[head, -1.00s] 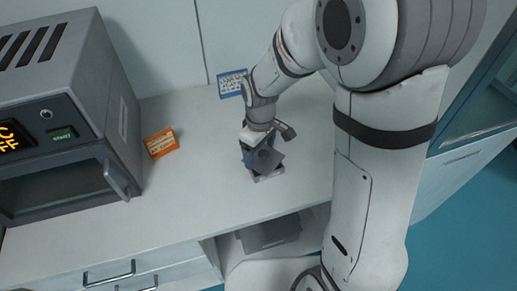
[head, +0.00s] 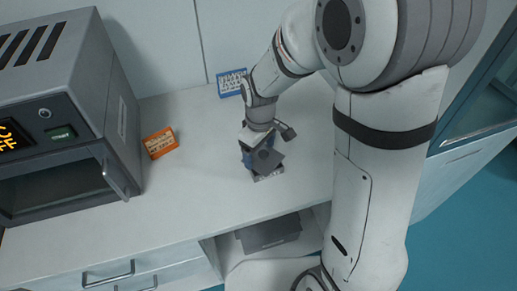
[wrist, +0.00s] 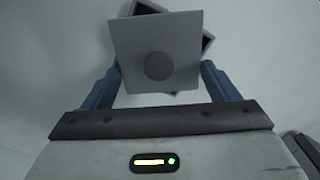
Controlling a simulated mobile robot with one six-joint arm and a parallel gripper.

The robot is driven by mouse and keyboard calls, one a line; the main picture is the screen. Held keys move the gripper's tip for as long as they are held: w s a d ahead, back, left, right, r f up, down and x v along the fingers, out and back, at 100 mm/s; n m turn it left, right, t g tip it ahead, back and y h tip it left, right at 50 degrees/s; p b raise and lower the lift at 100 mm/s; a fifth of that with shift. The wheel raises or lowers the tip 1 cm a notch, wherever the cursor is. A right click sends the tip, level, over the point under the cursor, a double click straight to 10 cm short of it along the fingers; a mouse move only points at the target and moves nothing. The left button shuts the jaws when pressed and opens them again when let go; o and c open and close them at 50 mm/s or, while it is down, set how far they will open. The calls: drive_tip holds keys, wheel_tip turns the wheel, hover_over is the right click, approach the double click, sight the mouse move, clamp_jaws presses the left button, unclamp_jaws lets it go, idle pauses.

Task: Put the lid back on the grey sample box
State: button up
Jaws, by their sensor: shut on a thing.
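The lid (wrist: 185,45) is a grey square plate with a round knob in its middle. My gripper (wrist: 160,82) is shut on the lid, with one blue finger at each side of it. The grey sample box (wrist: 208,40) lies behind the lid in the wrist view, and only its corners and dark inside show past the lid's edges. The lid is turned relative to the box. In the head view the lid (head: 266,160) is over the box (head: 269,177) on the counter. I cannot tell whether they touch.
A grey oven-like device (head: 60,110) stands at the left of the counter. An orange label card (head: 160,142) lies between it and the box, and a blue-and-white card (head: 231,83) is behind. The counter left and front of the box is clear.

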drive_tip(key=o, duration=0.9)
drive_tip(key=shift+r, duration=0.15)
drive_tip(key=shift+r+p, duration=2.55)
drive_tip(key=shift+r, duration=0.85)
clamp_jaws()
